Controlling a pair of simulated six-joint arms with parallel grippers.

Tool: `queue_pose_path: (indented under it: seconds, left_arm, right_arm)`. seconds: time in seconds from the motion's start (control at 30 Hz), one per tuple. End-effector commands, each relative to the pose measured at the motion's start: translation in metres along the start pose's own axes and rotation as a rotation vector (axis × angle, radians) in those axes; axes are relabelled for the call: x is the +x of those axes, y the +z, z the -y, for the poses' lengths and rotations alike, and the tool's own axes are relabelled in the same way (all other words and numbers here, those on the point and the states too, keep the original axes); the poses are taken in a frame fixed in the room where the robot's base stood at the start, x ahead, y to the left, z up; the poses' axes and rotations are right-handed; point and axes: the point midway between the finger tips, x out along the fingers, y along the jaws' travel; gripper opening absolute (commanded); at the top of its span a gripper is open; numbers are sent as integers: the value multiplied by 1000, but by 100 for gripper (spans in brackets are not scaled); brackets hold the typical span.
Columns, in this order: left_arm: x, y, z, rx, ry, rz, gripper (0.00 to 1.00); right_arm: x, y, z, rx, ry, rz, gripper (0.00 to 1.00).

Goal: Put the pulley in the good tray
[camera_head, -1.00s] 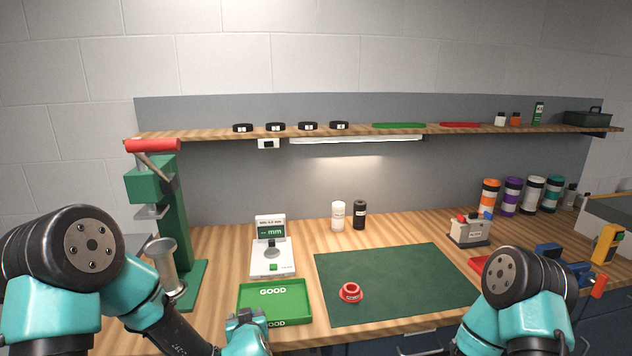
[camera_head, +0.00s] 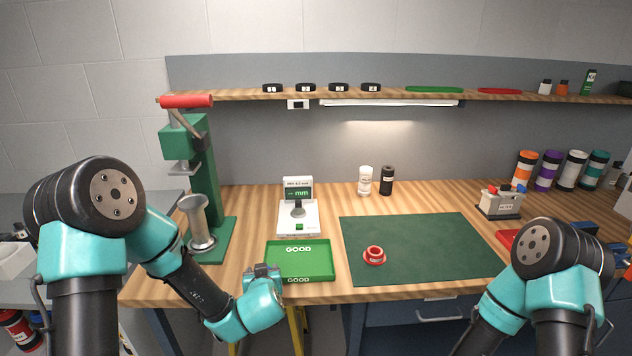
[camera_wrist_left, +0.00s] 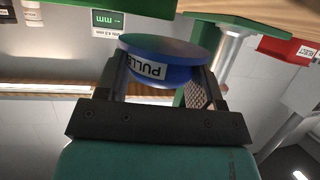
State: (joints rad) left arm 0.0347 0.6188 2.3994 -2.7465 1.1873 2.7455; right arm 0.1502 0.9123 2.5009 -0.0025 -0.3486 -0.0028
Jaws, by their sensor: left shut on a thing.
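The pulley (camera_wrist_left: 165,62) is a blue disc with a white label reading "PULLE", seen in the left wrist view. My left gripper (camera_wrist_left: 165,85) is shut on it, one finger on each side. In the head view, my left gripper (camera_head: 262,271) is at the front left corner of the green good tray (camera_head: 322,258), and the pulley cannot be made out there. The tray lies on the bench, marked "GOOD", and its visible floor looks empty. My right arm shows at the right, but its gripper is not in view.
A measuring gauge (camera_head: 298,215) stands behind the tray. A green press (camera_head: 205,165) stands to the left. A red ring-shaped part (camera_head: 374,255) lies on the dark green mat (camera_head: 430,250). A battery-like box (camera_head: 500,204) stands behind the mat's right side.

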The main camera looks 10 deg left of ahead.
Motion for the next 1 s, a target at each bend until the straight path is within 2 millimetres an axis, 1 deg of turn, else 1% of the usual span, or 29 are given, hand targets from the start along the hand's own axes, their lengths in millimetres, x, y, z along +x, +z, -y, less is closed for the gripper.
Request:
queue_pose_path:
  seconds: [0.17,0.27,0.37,0.47,0.67,1.0]
  left_arm:
    - [0,-1,-4,0,1,-2,27]
    - [-1,-1,-11,1,3,-2,27]
    - [-3,-2,-24,2,5,-2,27]
    - [-4,-4,-41,2,5,-2,27]
    - [-8,-8,-81,2,5,-3,27]
    - [-16,-15,-156,0,4,-4,27]
  right_arm:
    - [0,0,0,0,0,0,55]
    - [0,0,0,0,0,0,55]
    - [0,0,0,0,0,0,55]
    - [0,0,0,0,0,0,55]
    - [0,0,0,0,0,0,55]
    - [0,0,0,0,0,0,55]
